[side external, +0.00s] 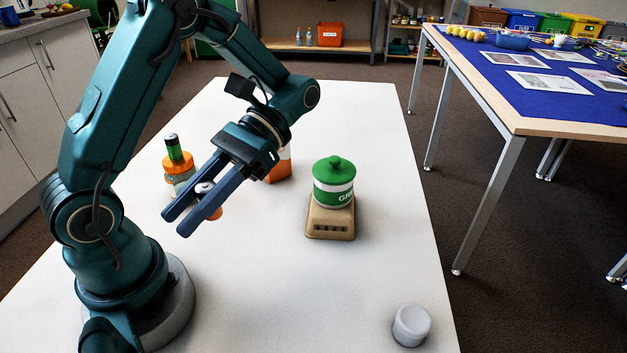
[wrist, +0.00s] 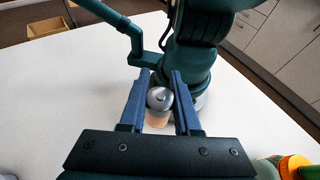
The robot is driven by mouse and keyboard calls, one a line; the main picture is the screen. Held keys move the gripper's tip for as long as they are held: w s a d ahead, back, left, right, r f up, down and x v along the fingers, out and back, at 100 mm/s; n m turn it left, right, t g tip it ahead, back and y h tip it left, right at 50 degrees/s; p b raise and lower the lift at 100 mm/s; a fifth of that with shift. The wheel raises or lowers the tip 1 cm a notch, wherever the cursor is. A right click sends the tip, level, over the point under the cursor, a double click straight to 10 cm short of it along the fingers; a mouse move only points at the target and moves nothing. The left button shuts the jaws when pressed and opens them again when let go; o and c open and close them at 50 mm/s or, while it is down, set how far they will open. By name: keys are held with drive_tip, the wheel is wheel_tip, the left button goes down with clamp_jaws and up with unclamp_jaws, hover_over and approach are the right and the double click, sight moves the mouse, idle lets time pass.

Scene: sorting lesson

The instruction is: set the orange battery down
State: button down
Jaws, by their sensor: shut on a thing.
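My gripper (side external: 176,222) is shut on the orange battery (side external: 215,213), a short upright cylinder with a grey top and an orange body. The two blue fingers stand on either side of it, and the near finger hides part of its middle in the side view. In the wrist view the battery (wrist: 158,119) shows its round grey cap between the fingers (wrist: 160,84), with the lighter orange body below. I cannot tell whether its bottom touches the white table (side external: 260,290) or hangs just above it.
A jar with an orange lid (side external: 177,163) and a green battery (side external: 174,147) on top stand behind, left of my gripper. An orange box (side external: 280,168) is behind it. A green canister (side external: 333,183) sits on a tan base (side external: 330,225). A grey cylinder (side external: 411,326) stands front right. The front middle is clear.

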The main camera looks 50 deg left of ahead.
drive_tip(key=w+d+r+n+t+h, duration=0.6)
drive_tip(key=w+r+n+t+h, duration=0.3)
drive_tip(key=n, duration=0.3)
drive_tip(key=h, duration=0.1)
hover_over(312, 346)
drive_tip(key=s+d, duration=0.1)
wheel_tip(312, 346, down, 19)
drive_tip(key=shift+r, duration=0.2)
drive_tip(key=shift+h, duration=0.3)
drive_tip(key=shift+f, duration=2)
drive_tip(key=shift+f, duration=0.1)
drive_tip(key=c, duration=0.6)
unclamp_jaws()
